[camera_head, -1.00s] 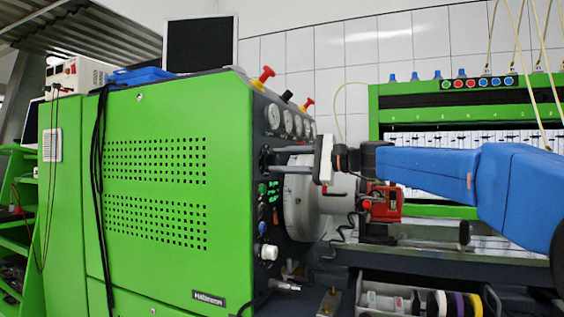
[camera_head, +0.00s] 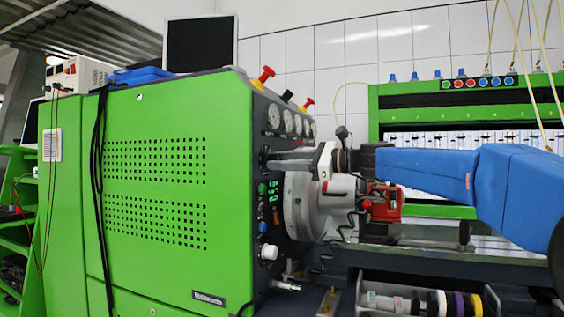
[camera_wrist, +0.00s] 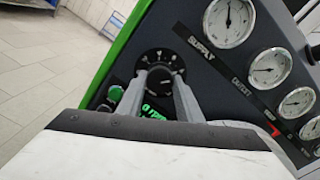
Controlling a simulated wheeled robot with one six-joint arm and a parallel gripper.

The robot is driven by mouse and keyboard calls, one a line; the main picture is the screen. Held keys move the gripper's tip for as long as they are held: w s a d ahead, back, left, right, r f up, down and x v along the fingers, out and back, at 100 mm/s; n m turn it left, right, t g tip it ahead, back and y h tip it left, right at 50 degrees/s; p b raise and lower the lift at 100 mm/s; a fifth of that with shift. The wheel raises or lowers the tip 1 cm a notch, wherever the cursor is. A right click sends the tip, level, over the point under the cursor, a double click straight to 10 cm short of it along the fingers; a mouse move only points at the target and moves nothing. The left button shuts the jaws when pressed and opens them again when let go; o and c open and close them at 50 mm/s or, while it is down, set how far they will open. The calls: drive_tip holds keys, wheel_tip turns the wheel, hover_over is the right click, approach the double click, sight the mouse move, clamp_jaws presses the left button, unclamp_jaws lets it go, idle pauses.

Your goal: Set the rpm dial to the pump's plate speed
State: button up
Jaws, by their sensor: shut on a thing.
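A round black dial with white scale marks (camera_wrist: 160,62) is on the dark control panel in the wrist view; I take it as the rpm dial. My gripper (camera_wrist: 161,78) is shut on its knob, one finger on each side. In the head view my gripper (camera_head: 270,160) reaches the panel from the right, and its fingers hide most of the dial. A green-lit display (camera_wrist: 153,112) sits just below the dial, partly covered by the gripper; its value is not readable. A red pump-like unit (camera_head: 384,203) is on the bench under my arm; no plate is legible.
Several pressure gauges (camera_wrist: 229,22) line the panel right of the dial. A green button (camera_wrist: 115,93) is close to the left finger. A white knob (camera_head: 268,252) is lower on the panel. A large grey disc (camera_head: 298,205) stands just below my gripper.

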drive_tip(key=shift+f, duration=0.1)
idle(0.3)
drive_tip(key=o, duration=1)
drive_tip(key=shift+o, duration=0.2)
drive_tip(key=shift+d, duration=0.1)
drive_tip(key=v, duration=1.7)
drive_tip(key=shift+d, duration=0.15)
drive_tip(key=shift+s, duration=0.1)
